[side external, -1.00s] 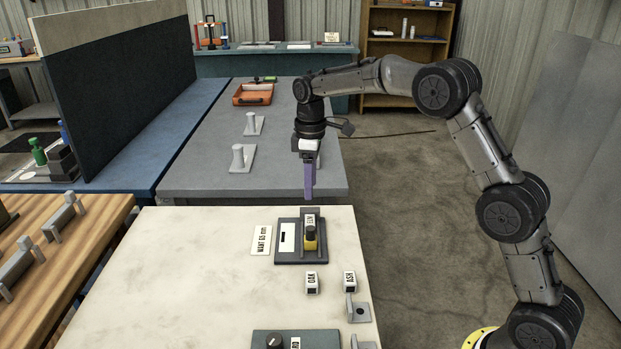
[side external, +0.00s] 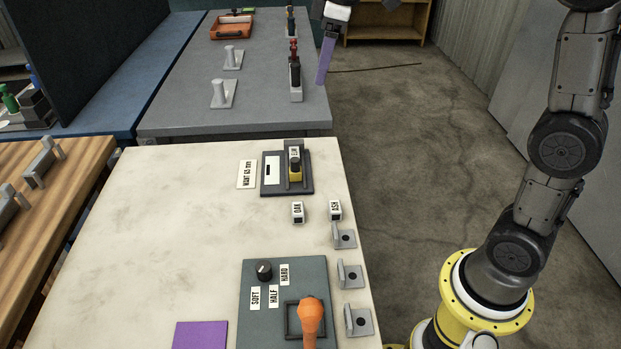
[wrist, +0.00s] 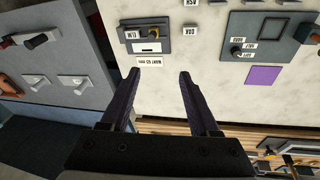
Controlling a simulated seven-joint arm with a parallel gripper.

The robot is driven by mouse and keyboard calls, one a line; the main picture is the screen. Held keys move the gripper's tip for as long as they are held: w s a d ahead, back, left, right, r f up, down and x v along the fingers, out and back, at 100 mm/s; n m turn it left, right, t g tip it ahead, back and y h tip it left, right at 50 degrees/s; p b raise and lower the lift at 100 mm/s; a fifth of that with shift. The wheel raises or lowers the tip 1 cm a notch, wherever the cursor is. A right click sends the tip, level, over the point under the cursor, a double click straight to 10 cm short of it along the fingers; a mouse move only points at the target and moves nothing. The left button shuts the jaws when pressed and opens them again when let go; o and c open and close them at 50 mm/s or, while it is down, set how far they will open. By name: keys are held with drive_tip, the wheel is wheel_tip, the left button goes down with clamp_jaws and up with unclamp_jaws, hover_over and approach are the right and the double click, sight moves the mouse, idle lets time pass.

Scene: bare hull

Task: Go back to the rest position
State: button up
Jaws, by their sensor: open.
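My gripper (side external: 326,55) is at the top of the side external view, raised above the right edge of the grey table. In the wrist view its two dark purple fingers (wrist: 158,75) are spread wide apart, with nothing between them. Below the fingers lies the pale stone-topped table (wrist: 190,100). The upper part of my arm is cut off by the top edge of the side external view.
The pale table (side external: 170,220) bears a dark fixture (side external: 270,188) with a block labelled ELM, OAK (side external: 298,212) and ASH (side external: 335,210) blocks, several grey brackets (side external: 352,277), a panel (side external: 255,310) with a knob and orange handle, and a purple square (side external: 200,335).

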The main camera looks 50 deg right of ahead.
drive_tip(key=s+a+r+m+t, duration=0.1)
drive_tip(key=s+r, duration=0.1)
drive_tip(key=s, duration=0.9)
drive_tip(key=s+f+m+t, duration=0.1)
drive_tip(key=s+f+m, duration=0.5)
drive_tip(key=s+f, duration=0.4)
drive_tip(key=s, duration=0.4)
drive_tip(key=shift+a+f+t, duration=0.25)
drive_tip(key=shift+a+t, duration=0.05)
